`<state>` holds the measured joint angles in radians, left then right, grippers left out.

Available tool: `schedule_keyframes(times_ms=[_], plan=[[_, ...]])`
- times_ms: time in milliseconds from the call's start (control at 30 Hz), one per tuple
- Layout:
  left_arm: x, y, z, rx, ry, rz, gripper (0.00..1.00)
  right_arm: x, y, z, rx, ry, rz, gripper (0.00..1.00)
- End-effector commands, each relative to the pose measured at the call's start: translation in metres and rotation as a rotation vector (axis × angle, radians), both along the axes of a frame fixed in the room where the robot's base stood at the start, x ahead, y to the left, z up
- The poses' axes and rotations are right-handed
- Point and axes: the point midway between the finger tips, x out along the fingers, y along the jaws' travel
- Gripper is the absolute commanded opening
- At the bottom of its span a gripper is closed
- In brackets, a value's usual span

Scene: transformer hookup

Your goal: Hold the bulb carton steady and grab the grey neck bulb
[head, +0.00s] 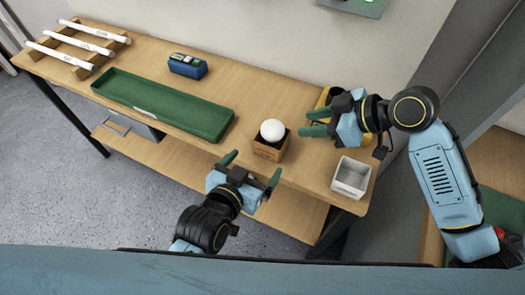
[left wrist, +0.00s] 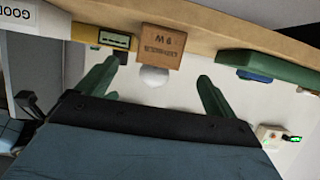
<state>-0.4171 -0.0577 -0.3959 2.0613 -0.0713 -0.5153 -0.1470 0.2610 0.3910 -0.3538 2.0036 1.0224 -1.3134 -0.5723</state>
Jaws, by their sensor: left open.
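The bulb carton (head: 268,151) is a small brown box standing on the wooden bench. A white round bulb (head: 272,129) sits upright in its top; its neck is hidden inside. In the left wrist view, which is upside down, the carton (left wrist: 160,46) shows printed lettering and the bulb (left wrist: 153,77) appears below it. My left gripper (head: 252,169) is open and empty at the bench's front edge, in front of the carton, its fingers spread to either side. My right gripper (head: 305,124) is open, its fingers pointing left toward the bulb, apart from it and to its right.
A white bin (head: 351,177) stands at the bench's right front. A long green tray (head: 160,106) lies left of the carton, a blue device (head: 187,66) behind it. A rack with white tubes (head: 78,48) is far left. A yellow object (head: 324,97) is partly hidden behind my right gripper.

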Motion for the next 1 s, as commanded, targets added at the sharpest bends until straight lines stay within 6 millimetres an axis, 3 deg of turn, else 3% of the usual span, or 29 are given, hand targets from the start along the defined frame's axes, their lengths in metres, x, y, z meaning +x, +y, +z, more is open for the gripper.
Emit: schedule_keyframes(times_ms=[500, 700, 1000], plan=[[0.081, -0.033, -0.035, 0.0, 0.0, 0.0, 0.93, 0.0, 0.0, 0.0, 0.0, 0.0, 0.0, 0.36], [0.097, -0.039, -0.043, 0.001, 0.001, 0.001, 0.93, 0.0, 0.0, 0.0, 0.0, 0.0, 0.0, 0.36], [0.101, -0.042, -0.046, 0.0, 0.0, 0.0, 0.93, 0.0, 0.0, 0.0, 0.0, 0.0, 0.0, 0.36]])
